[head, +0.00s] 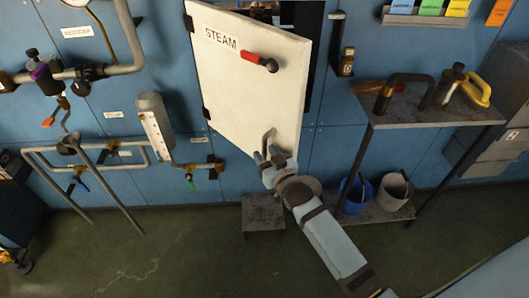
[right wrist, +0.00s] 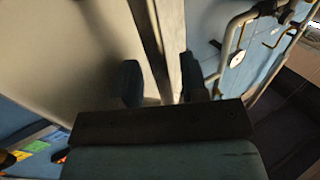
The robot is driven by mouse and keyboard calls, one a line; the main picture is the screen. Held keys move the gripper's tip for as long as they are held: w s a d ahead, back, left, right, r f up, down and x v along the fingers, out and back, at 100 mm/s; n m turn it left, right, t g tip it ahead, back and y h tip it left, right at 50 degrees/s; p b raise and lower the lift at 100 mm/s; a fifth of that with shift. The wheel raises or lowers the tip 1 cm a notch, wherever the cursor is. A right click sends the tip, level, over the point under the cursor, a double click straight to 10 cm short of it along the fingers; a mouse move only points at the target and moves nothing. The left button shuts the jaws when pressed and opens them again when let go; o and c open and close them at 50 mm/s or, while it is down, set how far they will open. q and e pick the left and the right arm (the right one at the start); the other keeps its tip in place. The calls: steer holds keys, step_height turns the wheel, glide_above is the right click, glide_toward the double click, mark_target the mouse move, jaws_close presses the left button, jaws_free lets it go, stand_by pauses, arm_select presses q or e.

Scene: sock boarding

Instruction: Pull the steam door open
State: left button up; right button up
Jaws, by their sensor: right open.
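The white steam door (head: 245,75), labelled STEAM, stands swung outward from the blue wall, with hinges along its left edge. A dark opening shows behind its upper right. A red-gripped lever (head: 258,60) sits on its upper face, and a grey pull handle (head: 267,138) on its lower part. My right gripper (head: 271,158) is open at the handle's lower end. In the right wrist view my right fingers (right wrist: 162,85) stand either side of a pale upright edge or bar (right wrist: 168,45); I cannot tell whether they touch it. My left gripper is not in view.
Right of the door is a shelf (head: 425,107) holding tools, with a blue bucket (head: 355,195) and a grey bucket (head: 394,192) below. Pipes and a gauge cover the left wall. The front floor is clear.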

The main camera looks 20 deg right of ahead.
steer(key=s+d, duration=0.1)
steer(key=s, duration=1.2)
steer(key=shift+d+p, duration=0.2)
steer(key=shift+p, duration=0.25)
